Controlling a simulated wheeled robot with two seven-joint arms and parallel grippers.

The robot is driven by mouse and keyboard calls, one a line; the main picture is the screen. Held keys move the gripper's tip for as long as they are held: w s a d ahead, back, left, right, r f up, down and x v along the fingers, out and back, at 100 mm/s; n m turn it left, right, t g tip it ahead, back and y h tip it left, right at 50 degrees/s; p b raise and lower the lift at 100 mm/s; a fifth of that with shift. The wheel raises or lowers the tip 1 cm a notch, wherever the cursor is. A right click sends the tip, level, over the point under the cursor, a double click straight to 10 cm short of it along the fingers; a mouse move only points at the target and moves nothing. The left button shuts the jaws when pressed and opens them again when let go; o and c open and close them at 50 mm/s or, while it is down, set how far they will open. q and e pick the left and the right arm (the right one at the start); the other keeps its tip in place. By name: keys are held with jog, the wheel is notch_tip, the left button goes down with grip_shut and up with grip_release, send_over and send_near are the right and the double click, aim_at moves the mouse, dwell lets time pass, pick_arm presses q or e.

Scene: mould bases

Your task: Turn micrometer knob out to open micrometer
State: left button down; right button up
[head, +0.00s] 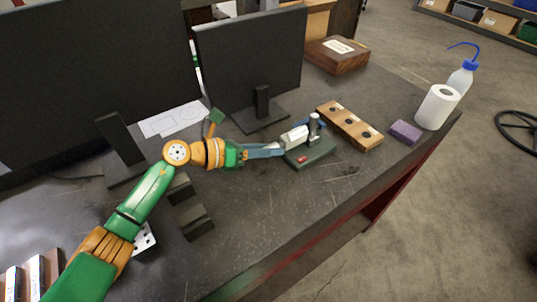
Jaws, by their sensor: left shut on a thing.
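The micrometer (295,136) shows as a pale body with a dark upright part (314,124) at its right. It sits on a dark green base (311,153) with a small red mark on top. My left gripper (281,148) reaches in from the left, with its blue-grey fingers at the left end of the micrometer. It is shut on the micrometer's near-left end, which I take to be the knob. The fingertips partly hide that end, so the knob's turn and the micrometer's gap cannot be made out. My right gripper is not in view.
A wooden block with dark round holes (350,128) lies right of the base. A purple block (405,132), paper roll (438,107) and wash bottle (460,78) stand at the right edge. Monitors (250,66) stand behind. Dark step blocks (190,208) lie below my left arm. The front desktop is clear.

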pick_arm(q)
jog(key=n+b, duration=0.1)
jog(key=f+n+g+h+b, duration=0.1)
jog(key=n+b, duration=0.1)
jog(key=shift+b, duration=0.3)
jog(key=shift+r+n+g+h+b, duration=0.1)
jog(key=shift+n+g+h+b, duration=0.4)
jog(key=shift+n+h+b, duration=0.5)
jog(key=shift+n, duration=0.3)
jog(key=c, duration=0.8)
grip_release()
jog(key=shift+c, duration=0.2)
jog(key=shift+o, duration=1.2)
jog(key=shift+r, duration=0.2)
